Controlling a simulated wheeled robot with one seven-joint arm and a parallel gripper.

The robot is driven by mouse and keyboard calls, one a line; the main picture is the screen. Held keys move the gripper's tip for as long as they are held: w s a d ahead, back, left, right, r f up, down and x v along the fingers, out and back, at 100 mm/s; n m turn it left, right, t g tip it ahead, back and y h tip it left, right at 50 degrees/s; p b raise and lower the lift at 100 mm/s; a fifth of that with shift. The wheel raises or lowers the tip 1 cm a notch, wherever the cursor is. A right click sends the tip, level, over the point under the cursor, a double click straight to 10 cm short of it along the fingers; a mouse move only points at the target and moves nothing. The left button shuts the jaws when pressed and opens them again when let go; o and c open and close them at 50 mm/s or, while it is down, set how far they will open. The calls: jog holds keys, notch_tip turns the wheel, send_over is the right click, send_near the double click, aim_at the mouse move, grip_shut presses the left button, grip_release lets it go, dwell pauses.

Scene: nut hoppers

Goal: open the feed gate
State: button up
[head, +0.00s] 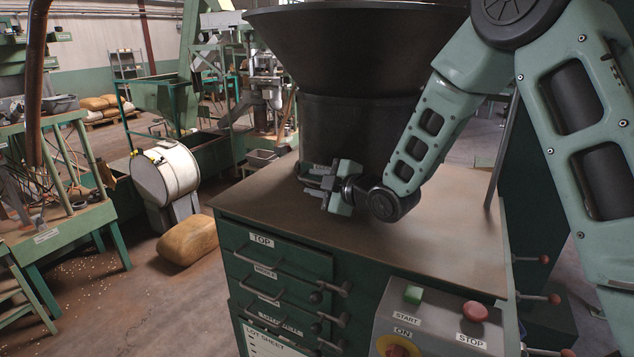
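A large dark hopper (345,75) with a wide flared rim and a round body stands on the brown cabinet top (420,245). My arm reaches in from the upper right across the hopper's right side. My gripper (310,178) points left, in front of the hopper's lower body and low over the cabinet top. Its fingers are small and dark here, and I cannot tell whether they are apart, closed, or touching anything. No part is clearly recognisable as the feed gate; the hopper's base is partly hidden behind my gripper and arm.
Green drawers (275,262) with bar handles fill the cabinet front, the upper one labelled TOP. A control box (440,325) carries a green START button (413,294) and a red STOP button (475,311). Red-knobbed levers (543,259) stand at right. A sack (188,240) lies on the floor.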

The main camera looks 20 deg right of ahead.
grip_shut()
jog(key=s+a+b, duration=0.4)
jog(key=a+b, duration=0.1)
jog(key=shift+s+f, duration=0.2)
jog(key=shift+s, duration=0.2)
jog(key=shift+s+a+r+b, duration=0.2)
jog(key=shift+s+a+b, duration=0.1)
jog(key=shift+s+b, duration=0.1)
grip_release()
